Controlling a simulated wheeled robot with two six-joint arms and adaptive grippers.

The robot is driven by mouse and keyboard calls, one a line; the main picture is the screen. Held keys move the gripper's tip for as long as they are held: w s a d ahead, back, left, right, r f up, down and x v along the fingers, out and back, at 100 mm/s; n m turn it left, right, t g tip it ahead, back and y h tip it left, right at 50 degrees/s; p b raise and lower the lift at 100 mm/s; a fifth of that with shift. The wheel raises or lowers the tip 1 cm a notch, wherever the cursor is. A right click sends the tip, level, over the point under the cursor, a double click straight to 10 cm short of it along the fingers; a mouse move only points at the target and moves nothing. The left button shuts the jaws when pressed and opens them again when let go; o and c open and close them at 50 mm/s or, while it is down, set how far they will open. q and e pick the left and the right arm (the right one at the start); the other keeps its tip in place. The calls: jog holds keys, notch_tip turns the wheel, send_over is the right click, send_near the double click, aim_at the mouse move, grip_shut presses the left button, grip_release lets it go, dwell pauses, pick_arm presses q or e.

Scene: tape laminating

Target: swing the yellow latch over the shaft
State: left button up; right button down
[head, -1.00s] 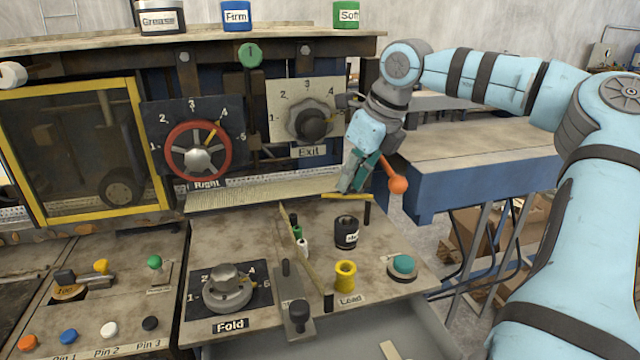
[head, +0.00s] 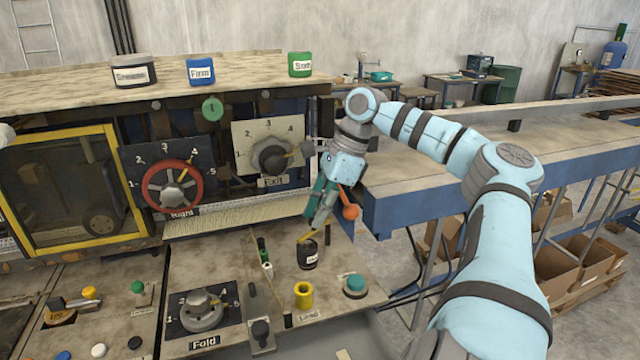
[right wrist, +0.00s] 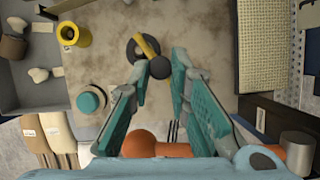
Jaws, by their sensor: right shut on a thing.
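The yellow latch (head: 308,238) is a thin bar beside and above the black labelled roll (head: 308,257) on the front panel. In the right wrist view the latch (right wrist: 149,45) crosses the dark ring of the roll (right wrist: 133,52), and its near end meets a dark round piece (right wrist: 160,68). My right gripper (head: 314,224) points down at the near end of the latch and is shut on it; in the wrist view its fingertips (right wrist: 159,72) flank the dark piece. I cannot make out the shaft apart from the roll.
A yellow spool (head: 303,295) and a teal button (head: 355,285) stand in front of the roll. The Exit dial (head: 272,157) is behind left of the gripper. A blue-sided table (head: 400,207) lies to the right.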

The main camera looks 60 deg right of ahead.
jog(key=shift+s+n+p, duration=0.15)
jog(key=shift+n+p, duration=0.25)
jog(key=shift+n, duration=0.2)
jog(key=shift+f, duration=0.1)
jog(key=c, duration=1.5)
grip_release()
jog(key=shift+g, duration=0.3)
jog(key=shift+o, duration=0.2)
jog(key=v, duration=1.2)
